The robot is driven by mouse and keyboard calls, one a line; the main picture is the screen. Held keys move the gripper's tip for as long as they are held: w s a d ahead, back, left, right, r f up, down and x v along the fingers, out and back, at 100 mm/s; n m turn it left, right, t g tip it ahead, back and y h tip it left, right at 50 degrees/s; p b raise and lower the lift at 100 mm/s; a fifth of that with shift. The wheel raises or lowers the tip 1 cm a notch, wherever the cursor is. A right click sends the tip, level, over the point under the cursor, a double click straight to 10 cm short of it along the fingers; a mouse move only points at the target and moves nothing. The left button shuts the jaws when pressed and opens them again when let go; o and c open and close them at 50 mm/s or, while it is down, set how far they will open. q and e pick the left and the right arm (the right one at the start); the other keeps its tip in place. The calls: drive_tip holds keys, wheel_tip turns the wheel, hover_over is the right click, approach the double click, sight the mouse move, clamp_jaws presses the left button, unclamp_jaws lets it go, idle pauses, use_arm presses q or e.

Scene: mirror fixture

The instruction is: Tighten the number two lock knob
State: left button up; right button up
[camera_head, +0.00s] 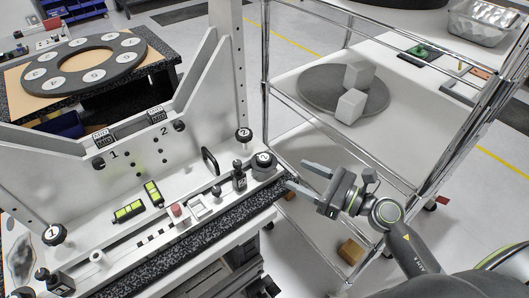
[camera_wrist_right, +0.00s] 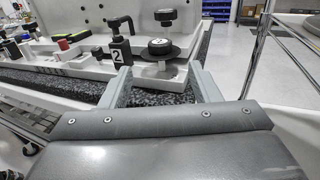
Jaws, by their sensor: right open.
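A black round knob with a pale mark on top (camera_head: 263,159) sits on a white bracket at the right end of the fixture. In the right wrist view the same knob (camera_wrist_right: 161,46) stands above a dark disc, just beyond the fingertips. Another black knob marked 2 (camera_head: 243,134) stands behind it, also in the wrist view (camera_wrist_right: 165,16). A black clamp block marked 2 (camera_head: 239,178) stands left of the near knob. My right gripper (camera_head: 295,174) is open and empty, its fingers (camera_wrist_right: 160,72) pointing at the near knob, apart from it. My left gripper is not in view.
The white fixture panel (camera_head: 150,152) and a dark speckled ledge (camera_head: 200,242) lie left of my right gripper. A wire-framed cart (camera_head: 400,150) with grey blocks stands close on the right. A table with a numbered ring (camera_head: 90,60) is at the back left.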

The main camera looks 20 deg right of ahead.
sight(264, 157)
drive_tip(key=p+x, duration=0.3)
drive_tip(key=x, duration=0.7)
drive_tip(key=shift+w+a, duration=0.4)
drive_tip(key=c, duration=1)
drive_tip(key=shift+p, duration=0.35)
